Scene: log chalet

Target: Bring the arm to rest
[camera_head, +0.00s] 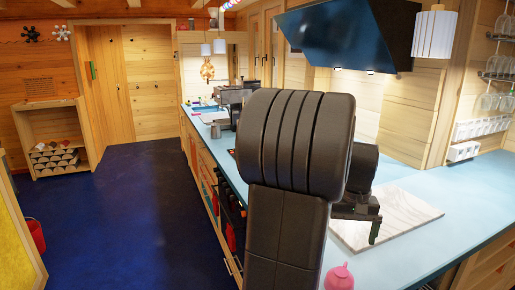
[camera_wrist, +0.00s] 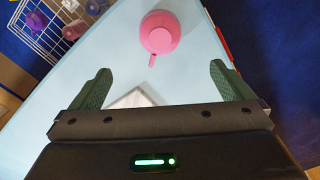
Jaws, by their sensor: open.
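My gripper (camera_head: 366,216) hangs over the blue counter, partly hidden behind my own dark arm in the head view. In the wrist view my gripper (camera_wrist: 160,68) has its two green fingers wide apart, with nothing between them. A pink round object (camera_wrist: 160,33) with a short stem lies beyond the fingers and apart from them. A pink object (camera_head: 339,278) also shows at the bottom edge of the head view, partly cut off.
The blue counter (camera_head: 440,184) runs along the right, with a pale marble board (camera_head: 408,214) under the gripper. A dark hood (camera_head: 345,35) and a white lamp (camera_head: 435,33) hang above. A coffee machine (camera_head: 235,95) stands farther back. The blue floor (camera_head: 130,215) at left is clear.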

